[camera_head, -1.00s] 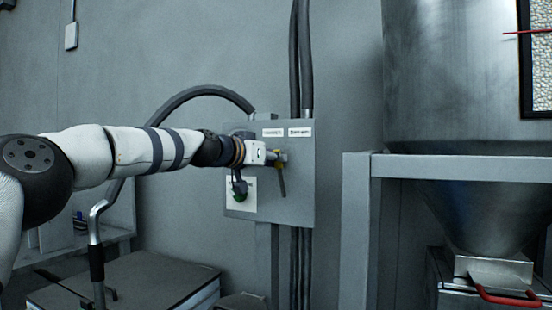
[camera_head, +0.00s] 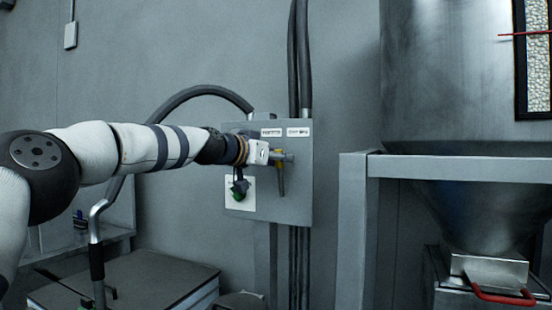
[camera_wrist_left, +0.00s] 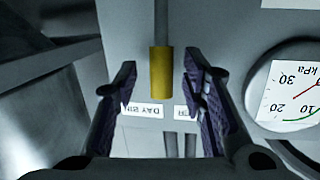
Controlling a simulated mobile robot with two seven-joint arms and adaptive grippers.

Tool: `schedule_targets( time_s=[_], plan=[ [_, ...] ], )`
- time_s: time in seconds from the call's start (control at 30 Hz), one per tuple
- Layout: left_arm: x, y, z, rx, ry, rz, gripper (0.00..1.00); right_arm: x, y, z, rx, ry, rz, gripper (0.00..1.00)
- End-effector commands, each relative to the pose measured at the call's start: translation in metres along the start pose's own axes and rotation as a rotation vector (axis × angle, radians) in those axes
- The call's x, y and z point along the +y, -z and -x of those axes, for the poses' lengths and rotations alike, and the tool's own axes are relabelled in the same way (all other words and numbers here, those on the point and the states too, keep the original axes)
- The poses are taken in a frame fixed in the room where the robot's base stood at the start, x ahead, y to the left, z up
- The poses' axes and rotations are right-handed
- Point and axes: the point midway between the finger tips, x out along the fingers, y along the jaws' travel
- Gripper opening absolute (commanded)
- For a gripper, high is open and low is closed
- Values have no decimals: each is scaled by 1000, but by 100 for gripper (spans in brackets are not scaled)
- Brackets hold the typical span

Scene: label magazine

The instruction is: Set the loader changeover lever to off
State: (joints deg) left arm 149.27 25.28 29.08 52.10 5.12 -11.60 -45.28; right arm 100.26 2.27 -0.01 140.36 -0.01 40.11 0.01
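The changeover lever (camera_head: 281,184) is on the front of a grey wall box (camera_head: 296,200). In the left wrist view its yellow grip (camera_wrist_left: 161,73) sits on a thin grey shaft. My left gripper (camera_head: 287,157) is at the box front, partly covering the lever. In the left wrist view its fingers (camera_wrist_left: 160,95) are open, one on each side of the grip, with visible gaps. Two white labels are on the box; the one reading DAY BIN (camera_wrist_left: 143,109) appears upside down in the left wrist view. My right gripper is out of view.
A round pressure gauge (camera_wrist_left: 292,95) is close beside one finger in the left wrist view. Dark conduits (camera_head: 301,60) enter the box top. A grey frame (camera_head: 354,220) and steel hopper stand to the right.

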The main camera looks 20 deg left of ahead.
Motion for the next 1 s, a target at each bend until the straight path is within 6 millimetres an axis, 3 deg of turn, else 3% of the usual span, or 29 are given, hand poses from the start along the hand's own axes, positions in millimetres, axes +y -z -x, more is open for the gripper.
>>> schedule_targets(
  time_s=[0.27,0.63,1.0],
  plan=[
    [-1,1,10,0,0,0,38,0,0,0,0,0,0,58],
    [0,1,71,1,0,0,38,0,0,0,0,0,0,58],
    [0,0,75,0,0,0,38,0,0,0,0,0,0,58]
  ],
)
